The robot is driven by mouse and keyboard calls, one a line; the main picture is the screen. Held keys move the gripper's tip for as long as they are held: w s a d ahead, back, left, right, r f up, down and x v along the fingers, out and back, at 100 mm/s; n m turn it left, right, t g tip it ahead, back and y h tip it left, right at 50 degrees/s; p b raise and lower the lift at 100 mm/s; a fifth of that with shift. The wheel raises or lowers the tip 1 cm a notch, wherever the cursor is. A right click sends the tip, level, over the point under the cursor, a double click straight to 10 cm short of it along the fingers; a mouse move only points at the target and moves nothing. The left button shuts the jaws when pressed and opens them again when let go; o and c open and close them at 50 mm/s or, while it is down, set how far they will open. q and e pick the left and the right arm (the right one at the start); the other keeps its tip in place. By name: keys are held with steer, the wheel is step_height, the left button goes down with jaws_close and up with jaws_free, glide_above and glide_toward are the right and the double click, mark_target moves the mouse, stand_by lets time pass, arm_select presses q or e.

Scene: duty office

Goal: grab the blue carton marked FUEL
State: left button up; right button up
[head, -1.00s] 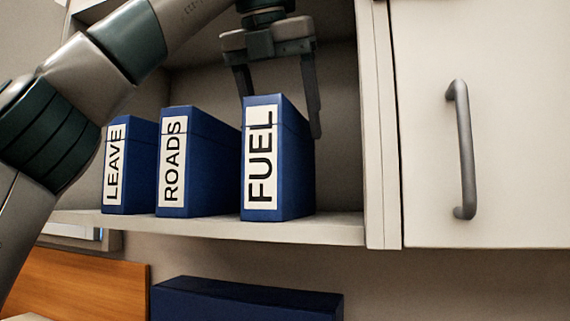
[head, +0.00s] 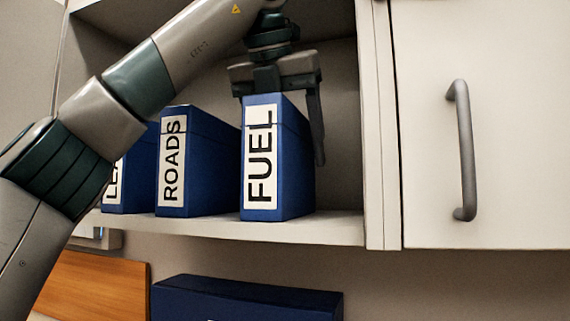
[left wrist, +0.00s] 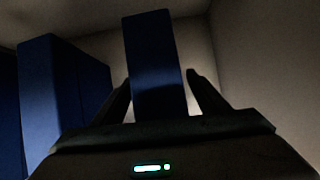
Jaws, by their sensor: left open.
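The blue carton marked FUEL (head: 278,170) stands upright on the shelf, the rightmost of three blue cartons. My left gripper (head: 281,140) comes down over it from above, with its palm just above and behind the carton's top. Its right finger hangs along the carton's right side; its left finger is mostly hidden behind the carton. In the left wrist view the FUEL carton (left wrist: 156,65) stands between the two open fingers, with a gap visible at the right finger. My right gripper is not in view.
The ROADS carton (head: 198,165) stands left of FUEL with a gap between them. The LEAVE carton (head: 141,180) is partly hidden behind my left arm. The shelf's right wall (head: 377,130) and a closed cabinet door with a handle (head: 463,150) lie to the right. A dark blue box (head: 245,300) is below.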

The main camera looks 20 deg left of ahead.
arm_select(q)
steer(key=c, duration=1.6)
steer(key=shift+r, duration=0.25)
steer(key=shift+c, duration=0.2)
steer(key=s+r+b, duration=0.1)
steer(key=s, duration=0.1)
steer(key=s+b, duration=0.1)
steer(key=s, duration=0.1)
steer(key=s+r+b, duration=0.1)
steer(key=s, duration=0.1)
steer(key=shift+s+a+r+b, duration=0.2)
steer(key=shift+s+r+b, duration=0.1)
steer(key=shift+r+b, duration=0.05)
steer(key=s+b, duration=0.2)
steer(key=s, duration=0.9)
steer(key=shift+s+a+r, duration=0.15)
steer(key=shift+s+r, duration=0.05)
